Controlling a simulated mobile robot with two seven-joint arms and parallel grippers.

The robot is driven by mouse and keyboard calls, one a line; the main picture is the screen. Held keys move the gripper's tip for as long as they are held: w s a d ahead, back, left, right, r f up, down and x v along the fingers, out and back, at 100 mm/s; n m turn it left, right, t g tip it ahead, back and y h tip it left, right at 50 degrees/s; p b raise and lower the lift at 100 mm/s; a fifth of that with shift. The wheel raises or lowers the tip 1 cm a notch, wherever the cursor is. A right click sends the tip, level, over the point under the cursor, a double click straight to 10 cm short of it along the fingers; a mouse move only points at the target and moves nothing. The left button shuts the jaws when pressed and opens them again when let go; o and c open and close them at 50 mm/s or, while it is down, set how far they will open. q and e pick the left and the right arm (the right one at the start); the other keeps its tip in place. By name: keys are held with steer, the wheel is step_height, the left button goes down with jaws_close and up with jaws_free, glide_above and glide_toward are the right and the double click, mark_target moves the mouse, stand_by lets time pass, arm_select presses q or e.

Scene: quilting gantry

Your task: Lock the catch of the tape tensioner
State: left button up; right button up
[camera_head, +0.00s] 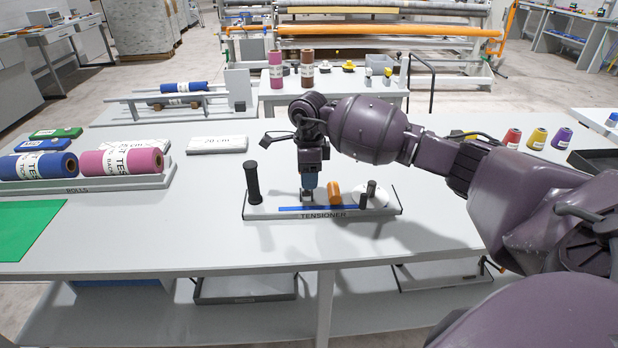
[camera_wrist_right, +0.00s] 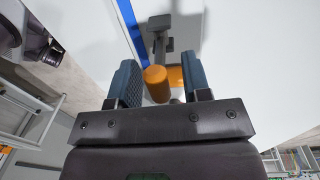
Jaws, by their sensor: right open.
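The tape tensioner (camera_head: 270,212) is a flat grey base labelled TENSIONER on the white table, with a blue tape (camera_head: 290,209) along its front. A black upright post (camera_head: 252,183) stands at its left end. An orange cylinder (camera_head: 334,192) and a white disc with a dark peg (camera_head: 371,193) sit towards the right. My right gripper (camera_head: 307,196) points down over the base, just left of the orange cylinder. In the right wrist view its open fingers (camera_wrist_right: 160,85) stand either side of the orange cylinder (camera_wrist_right: 157,82); whether they touch it is unclear. My left gripper is not in view.
At left are a rolls tray (camera_head: 85,184) with blue and pink rolls, a white block marked 20 cm (camera_head: 217,143) and a green mat (camera_head: 25,228). Several thread cones (camera_head: 537,138) stand at right. The table in front of the tensioner is clear.

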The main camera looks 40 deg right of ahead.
step_height(320, 180, up, 10)
steer(key=shift+w+d+f, duration=0.1)
steer(key=shift+w, duration=0.05)
stand_by(0.4)
